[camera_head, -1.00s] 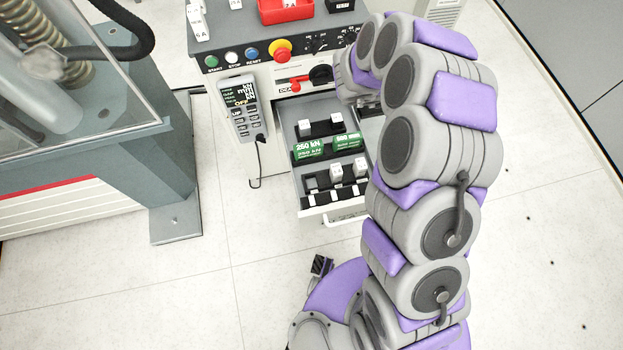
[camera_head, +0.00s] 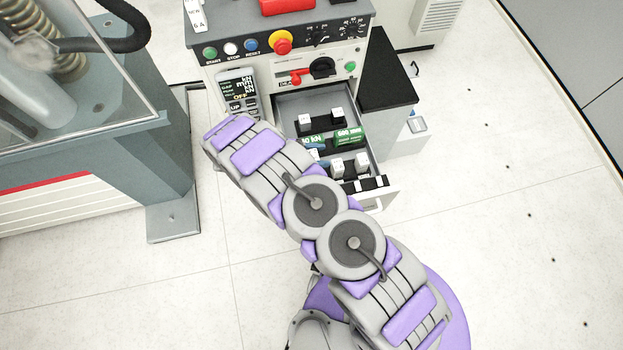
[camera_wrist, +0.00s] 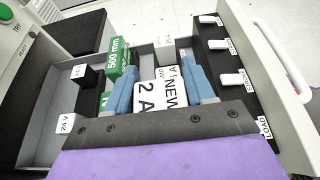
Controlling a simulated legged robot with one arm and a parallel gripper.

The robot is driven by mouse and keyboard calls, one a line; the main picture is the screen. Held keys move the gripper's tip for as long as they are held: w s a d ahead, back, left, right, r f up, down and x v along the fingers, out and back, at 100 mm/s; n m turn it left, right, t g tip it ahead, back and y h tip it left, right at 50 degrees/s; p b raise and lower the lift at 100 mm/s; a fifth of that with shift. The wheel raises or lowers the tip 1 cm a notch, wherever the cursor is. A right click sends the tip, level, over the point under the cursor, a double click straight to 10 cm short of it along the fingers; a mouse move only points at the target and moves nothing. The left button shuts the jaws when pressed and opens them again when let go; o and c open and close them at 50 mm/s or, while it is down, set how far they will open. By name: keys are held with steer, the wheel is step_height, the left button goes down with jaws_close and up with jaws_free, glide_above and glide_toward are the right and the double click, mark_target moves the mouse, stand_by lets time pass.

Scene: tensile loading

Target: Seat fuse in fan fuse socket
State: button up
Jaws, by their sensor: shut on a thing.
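My gripper (camera_wrist: 160,68) has two blue-grey fingers closed on a white fuse (camera_wrist: 164,96) marked "NEW" and "2 A". The fuse is held over the open drawer (camera_wrist: 45,125). In the head view my arm covers the drawer's left front, and a bit of blue finger (camera_head: 318,158) shows over it. In the wrist view a black strip (camera_wrist: 213,62) along the drawer front carries white plugs beside small labels, one reading "LOAD". I cannot tell which label is the fan socket's. My gripper body hides the near part of the drawer.
Green blocks (camera_wrist: 120,58), one marked "500 mm", stand close to the left finger.

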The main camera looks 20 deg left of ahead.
steer(key=f, duration=0.2)
steer(key=f+b, duration=0.1)
steer(key=f, duration=0.2)
steer(key=shift+s+d+f, duration=0.15)
steer(key=shift+d+f, duration=0.1)
steer(key=shift+f, duration=0.15)
steer(key=shift+a+f+b, duration=0.15)
steer(key=shift+f+b, duration=0.2)
steer(key=shift+f, duration=0.25)
step_height(320, 180, down, 3)
steer(key=shift+f+b, duration=0.1)
steer(key=shift+b, duration=0.35)
steer(key=o, duration=1.1)
